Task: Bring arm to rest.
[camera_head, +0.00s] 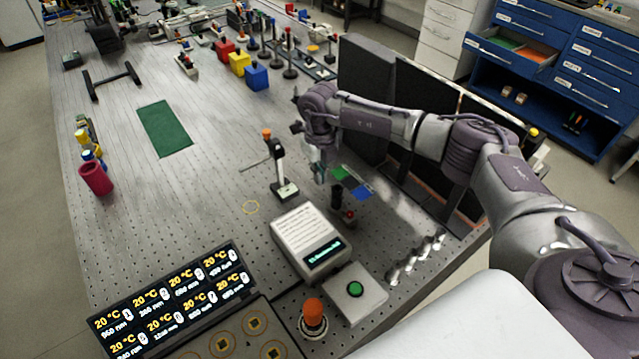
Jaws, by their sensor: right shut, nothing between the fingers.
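My right arm (380,112) comes in from the right and reaches over the right side of the perforated bench. My right gripper (319,172) points down at the arm's end, shut and empty. It is just left of a small green patch (342,172) and a blue patch (361,193) on the bench. A dark post with an orange top (279,165) stands to its left. My left gripper is not in view.
Dark panels (365,88) stand along the bench's right edge, behind my arm. A box with a label and display (312,240), a green button box (355,289) and an orange knob (314,312) are in front.

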